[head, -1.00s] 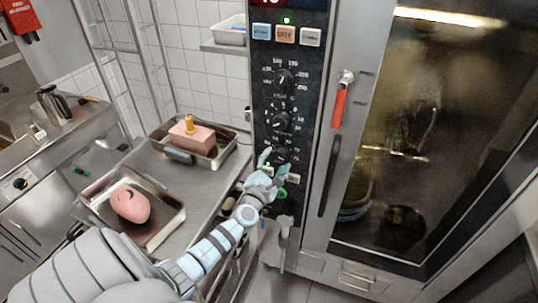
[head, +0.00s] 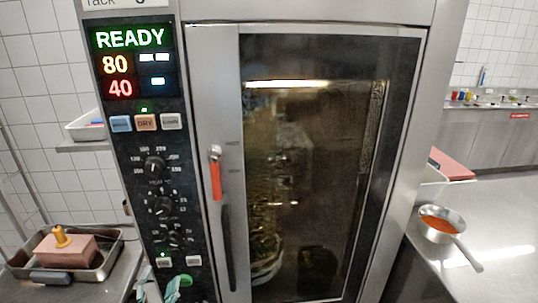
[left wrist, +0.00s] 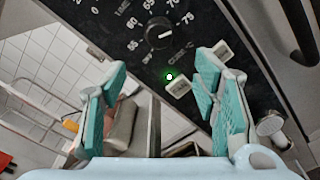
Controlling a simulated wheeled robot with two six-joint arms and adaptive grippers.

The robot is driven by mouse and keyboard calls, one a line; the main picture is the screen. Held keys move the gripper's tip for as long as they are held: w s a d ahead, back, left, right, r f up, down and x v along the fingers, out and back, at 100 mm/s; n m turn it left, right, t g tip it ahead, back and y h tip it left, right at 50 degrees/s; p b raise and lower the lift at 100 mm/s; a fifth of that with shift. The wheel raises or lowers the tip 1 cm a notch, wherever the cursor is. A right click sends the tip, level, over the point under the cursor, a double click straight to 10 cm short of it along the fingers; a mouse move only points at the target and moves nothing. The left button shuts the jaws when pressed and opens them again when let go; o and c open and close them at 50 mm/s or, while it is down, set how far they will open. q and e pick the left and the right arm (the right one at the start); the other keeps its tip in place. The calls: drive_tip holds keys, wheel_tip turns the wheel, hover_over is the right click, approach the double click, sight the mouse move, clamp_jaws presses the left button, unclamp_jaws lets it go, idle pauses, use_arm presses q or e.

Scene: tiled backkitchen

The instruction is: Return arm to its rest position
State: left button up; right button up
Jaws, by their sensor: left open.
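My left gripper (left wrist: 162,100) is open and empty in the left wrist view, its two teal fingers spread in front of the oven's control panel (left wrist: 150,15). Between the fingertips show a dial (left wrist: 159,32), a lit green lamp (left wrist: 169,77) and white buttons (left wrist: 179,87). I cannot tell whether a fingertip touches the panel. In the head view only a bit of the left gripper (head: 175,288) shows at the bottom edge, below the panel's lower buttons. The rest of the left arm is out of that view. My right gripper is in neither view.
The oven door (head: 310,160) is closed, with a red-grip handle (head: 215,175). Its display (head: 130,62) reads READY, 80 and 40. A metal tray (head: 105,262) with a pink block stands at lower left. A pan (head: 440,222) of red food sits on the right counter (head: 500,210).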

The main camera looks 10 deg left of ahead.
use_arm(q)
drive_tip(key=s+f+n+g+h+b, duration=0.1)
drive_tip(key=s+f+n+g, duration=0.2)
drive_tip(key=s+f+n, duration=0.5)
drive_tip(key=s+d+f+n+g, duration=0.1)
drive_tip(key=s+f+n+g, duration=0.15)
drive_tip(key=f+n, duration=0.65)
drive_tip(key=s+f+n+g+h+b, duration=0.1)
drive_tip(key=s+f+n+g, duration=0.3)
drive_tip(key=f, duration=1)
drive_tip(key=s+d+f+n+g+h, duration=0.1)
drive_tip(key=s+d+f+n+g, duration=0.1)
drive_tip(key=s+n, duration=0.4)
drive_tip(key=s+d+f+n+g+h, duration=0.1)
drive_tip(key=s+d+f+n, duration=0.4)
drive_tip(key=s, duration=0.5)
drive_tip(key=s+d+f+n+g+h, duration=0.1)
drive_tip(key=s+d+f+n+g, duration=0.2)
drive_tip(key=s+f+n, duration=0.3)
drive_tip(key=s+n, duration=0.2)
drive_tip(key=shift+d+f+n+b, duration=0.15)
drive_tip(key=shift+d+n+b, duration=0.15)
drive_tip(key=shift+b, duration=0.1)
